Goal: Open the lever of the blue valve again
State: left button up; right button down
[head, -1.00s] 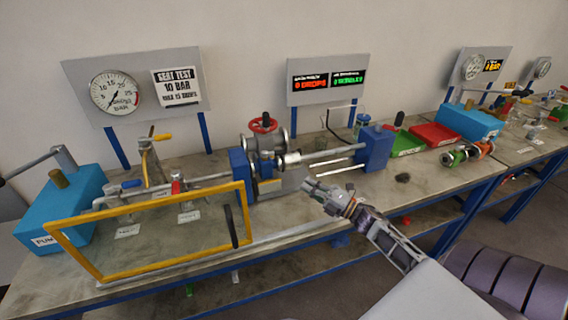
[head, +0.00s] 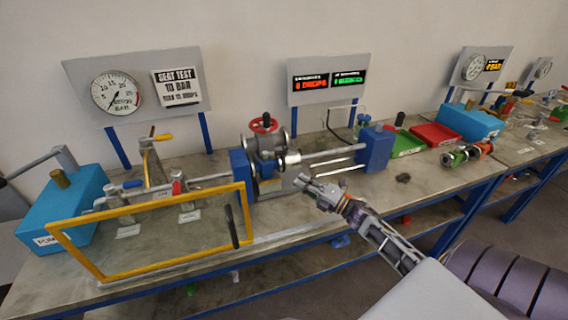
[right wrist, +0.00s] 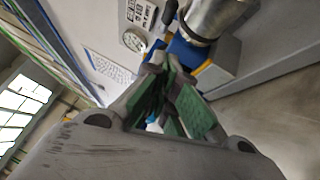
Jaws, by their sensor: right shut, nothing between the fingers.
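The blue valve lever (head: 132,184) sits on the pipework at the left of the bench, behind the yellow frame. Its handle looks roughly in line with the pipe, but it is too small to tell its exact angle. My right gripper (head: 303,183) is shut and empty, above the front of the bench, right of the clamped flanged vessel and well away from the blue lever. In the right wrist view its green-padded fingers (right wrist: 168,103) show with nothing held. My left gripper is not in view.
The yellow frame (head: 170,276) stands in front of the left pipework. A red lever (head: 176,187) and a yellow lever (head: 162,137) are near the blue one. The flanged vessel with a red handwheel (head: 265,125) stands between blue blocks. The blue pump (head: 62,212) is at far left.

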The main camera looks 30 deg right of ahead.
aim_at(276, 153)
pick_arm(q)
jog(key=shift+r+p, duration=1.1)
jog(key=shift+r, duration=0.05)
pick_arm(e)
jog(key=w+a+r, duration=0.1)
jog(key=w+r, duration=0.1)
jog(key=w, duration=0.8)
jog(key=shift+a+r, duration=0.15)
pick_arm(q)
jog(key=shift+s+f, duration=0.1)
